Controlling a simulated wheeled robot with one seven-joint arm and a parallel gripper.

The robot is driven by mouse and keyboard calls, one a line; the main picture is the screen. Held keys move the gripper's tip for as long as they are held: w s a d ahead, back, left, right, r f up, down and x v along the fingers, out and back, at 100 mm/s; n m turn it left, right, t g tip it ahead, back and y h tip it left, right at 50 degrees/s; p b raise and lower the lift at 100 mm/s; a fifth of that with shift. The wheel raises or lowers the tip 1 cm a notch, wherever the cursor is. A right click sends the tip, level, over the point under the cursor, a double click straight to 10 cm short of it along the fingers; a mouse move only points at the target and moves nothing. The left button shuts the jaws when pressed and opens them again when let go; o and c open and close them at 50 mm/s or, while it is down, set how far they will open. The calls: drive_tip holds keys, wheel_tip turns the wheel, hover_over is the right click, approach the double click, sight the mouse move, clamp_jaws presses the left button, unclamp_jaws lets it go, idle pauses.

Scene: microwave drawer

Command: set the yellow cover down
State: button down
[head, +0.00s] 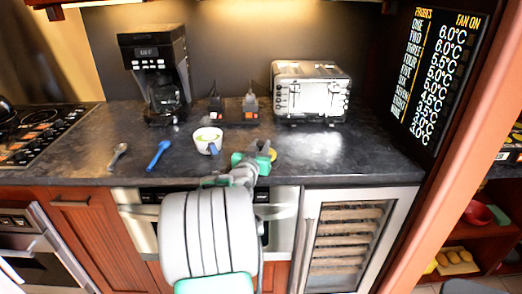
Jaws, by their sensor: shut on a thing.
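A small yellow thing, which looks like the yellow cover (272,154), shows at the far right side of my gripper (266,153). Most of it is hidden behind the green and grey gripper parts. My gripper is shut on it, over the front part of the dark countertop (330,160). I cannot tell whether the cover touches the counter. My grey arm fills the lower middle of the view.
A white cup (208,140) stands just left of my gripper. A blue spoon (158,154) and a grey spoon (118,154) lie further left. A coffee maker (155,70) and a toaster (310,92) stand at the back. The counter right of my gripper is clear.

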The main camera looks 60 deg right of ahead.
drive_tip(key=shift+f, duration=0.1)
drive_tip(key=c, duration=1.2)
unclamp_jaws()
drive_tip(key=shift+o, duration=0.2)
drive_tip(key=shift+a+r, duration=0.2)
drive_tip(key=shift+r, duration=0.05)
drive_tip(key=s+a+b, duration=0.1)
drive_tip(key=s+a, duration=0.1)
drive_tip(key=a, duration=0.9)
drive_tip(key=shift+a+r, duration=0.25)
